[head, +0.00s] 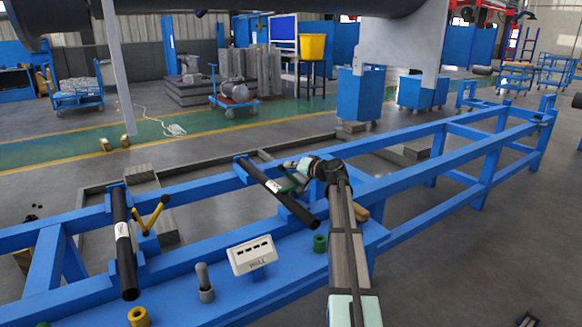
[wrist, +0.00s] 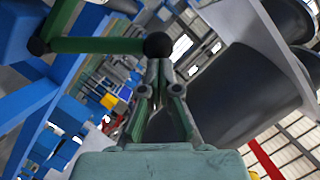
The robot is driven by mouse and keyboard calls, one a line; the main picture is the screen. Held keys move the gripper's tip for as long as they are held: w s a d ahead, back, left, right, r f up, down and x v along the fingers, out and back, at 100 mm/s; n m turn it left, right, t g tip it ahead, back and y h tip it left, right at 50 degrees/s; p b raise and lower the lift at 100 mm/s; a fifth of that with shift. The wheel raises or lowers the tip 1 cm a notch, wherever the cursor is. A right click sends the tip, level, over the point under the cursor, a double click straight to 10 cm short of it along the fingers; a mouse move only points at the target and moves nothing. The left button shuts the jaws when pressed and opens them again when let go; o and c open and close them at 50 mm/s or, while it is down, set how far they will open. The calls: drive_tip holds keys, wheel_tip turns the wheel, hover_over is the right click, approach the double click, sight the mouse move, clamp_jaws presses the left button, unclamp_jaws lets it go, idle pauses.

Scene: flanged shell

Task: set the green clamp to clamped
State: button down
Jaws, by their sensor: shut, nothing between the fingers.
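The green clamp (head: 289,184) is on the blue frame beside the right-hand black tube, partly hidden by my arm in the head view. In the wrist view its green bar (wrist: 98,45) runs across the upper left, with a black ball at each end, and a second green bar rises from the left ball. My gripper (wrist: 160,68) is shut and empty, its fingertips just below the right black ball; whether they touch it I cannot tell. In the head view my gripper (head: 288,166) is small, close to the clamp.
The right black tube (head: 270,187) and left black tube (head: 122,235) lie across the blue frame (head: 195,250). A yellow clamp (head: 150,216) is by the left tube. A white slotted box (head: 252,254), green ring (head: 319,243), yellow ring (head: 139,316) and grey peg (head: 204,282) stand in front.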

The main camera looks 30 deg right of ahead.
drive_tip(key=w+d+r+p+v, duration=0.1)
drive_tip(key=d+p+v, duration=0.1)
drive_tip(key=v, duration=1.1)
drive_tip(key=shift+r, duration=0.4)
drive_tip(key=shift+f, duration=0.1)
